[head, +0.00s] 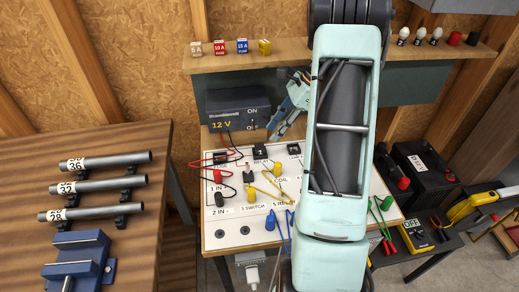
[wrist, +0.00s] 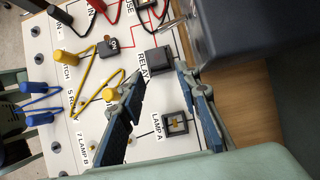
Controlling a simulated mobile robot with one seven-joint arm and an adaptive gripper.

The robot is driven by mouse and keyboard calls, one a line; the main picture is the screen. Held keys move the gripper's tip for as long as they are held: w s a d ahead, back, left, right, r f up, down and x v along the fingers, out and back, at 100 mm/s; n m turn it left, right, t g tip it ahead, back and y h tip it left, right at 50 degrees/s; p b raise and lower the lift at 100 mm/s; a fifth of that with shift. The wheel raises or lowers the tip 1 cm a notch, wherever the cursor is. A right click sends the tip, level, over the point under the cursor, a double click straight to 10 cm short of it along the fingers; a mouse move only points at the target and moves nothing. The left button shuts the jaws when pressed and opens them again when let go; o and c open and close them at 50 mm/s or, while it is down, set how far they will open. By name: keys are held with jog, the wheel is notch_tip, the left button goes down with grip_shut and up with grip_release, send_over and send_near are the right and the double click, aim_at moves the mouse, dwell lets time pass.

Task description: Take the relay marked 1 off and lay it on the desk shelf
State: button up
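The relay (wrist: 158,60) is a black block on the white circuit board, beside the printed word RELAY; I cannot read a number 1 on it. In the head view it appears to be the black block (head: 260,152) near the board's back edge. My gripper (wrist: 158,98) is open and empty, its two fingers apart above the board, between the relay and the lamp A socket. In the head view my gripper (head: 277,132) is at the board's back edge, partly hidden by my arm. A wooden shelf (head: 350,52) runs along the back wall.
The white board (head: 235,228) carries yellow, red, black and blue wires. The lamp A socket (wrist: 176,125) is beside the gripper. A dark 12 V power box (head: 238,108) stands behind the board. The shelf holds fuses (head: 220,47) at left and bulbs (head: 420,36) at right, with clear wood between.

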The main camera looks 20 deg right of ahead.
aim_at(261, 146)
jog(key=x, duration=0.7)
jog(key=shift+a+p, duration=0.35)
jog(key=shift+r, duration=0.1)
jog(key=c, duration=0.8)
jog(key=shift+w+r, duration=0.1)
